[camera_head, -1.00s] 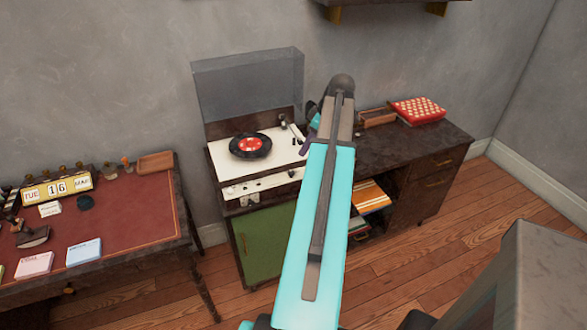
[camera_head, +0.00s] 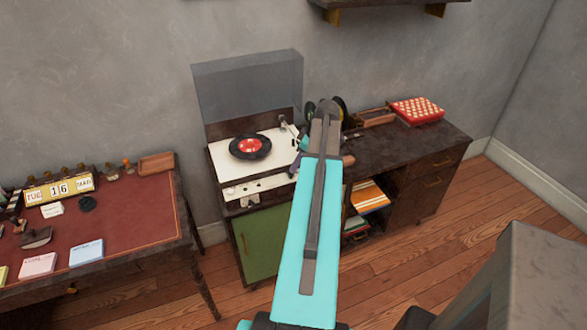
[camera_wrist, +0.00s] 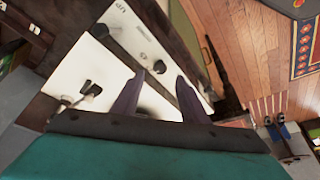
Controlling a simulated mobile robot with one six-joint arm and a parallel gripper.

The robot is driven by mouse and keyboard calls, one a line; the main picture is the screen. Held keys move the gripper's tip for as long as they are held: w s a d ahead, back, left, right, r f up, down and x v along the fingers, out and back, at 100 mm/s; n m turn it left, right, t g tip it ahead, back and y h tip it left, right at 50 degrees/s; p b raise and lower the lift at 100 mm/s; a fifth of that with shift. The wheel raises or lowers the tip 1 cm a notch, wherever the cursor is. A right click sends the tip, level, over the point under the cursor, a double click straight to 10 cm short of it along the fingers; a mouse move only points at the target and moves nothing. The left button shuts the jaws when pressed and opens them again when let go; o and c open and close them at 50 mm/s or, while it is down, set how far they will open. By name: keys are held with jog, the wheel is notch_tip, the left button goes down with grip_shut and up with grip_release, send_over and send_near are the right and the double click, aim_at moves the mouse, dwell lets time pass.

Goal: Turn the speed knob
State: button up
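The record player (camera_head: 224,164) stands left of my arm in the head view, its lid raised. Small knobs (camera_head: 256,186) sit on its pale front control strip. I cannot tell which is the speed knob. My gripper (camera_wrist: 161,77) is open, its two purple fingers apart over the player, with no knob held. My arm hides most of the gripper in the head view.
A black record with a red label (camera_head: 250,146) lies on the platter. The tonearm (camera_wrist: 90,90) is close to the left finger in the wrist view. A dark cabinet (camera_head: 415,150) bears a red box (camera_head: 418,110) at right. A desk (camera_head: 130,225) stands at left.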

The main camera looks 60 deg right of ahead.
aim_at(291, 175)
jog(key=shift+p+x, duration=0.6)
jog(key=shift+x, duration=2)
grip_shut()
jog(key=shift+f+m+b, duration=0.1)
jog(key=shift+m+b, duration=0.3)
jog(key=shift+a+m+h+b, duration=0.2)
jog(key=shift+m+h+b, duration=0.5)
jog(key=shift+m, duration=0.5)
jog(key=shift+a+m+h+b, duration=0.1)
jog(key=shift+m+h+b, duration=0.35)
jog(key=shift+m, duration=0.75)
jog(key=m+h, duration=0.1)
jog(key=m, duration=0.2)
jog(key=m+g+h+b, duration=0.1)
jog(key=m, duration=0.2)
jog(key=shift+w+a+g, duration=0.15)
jog(key=shift+w+g, duration=0.05)
jog(key=shift+g, duration=0.1)
jog(key=shift+m, duration=0.3)
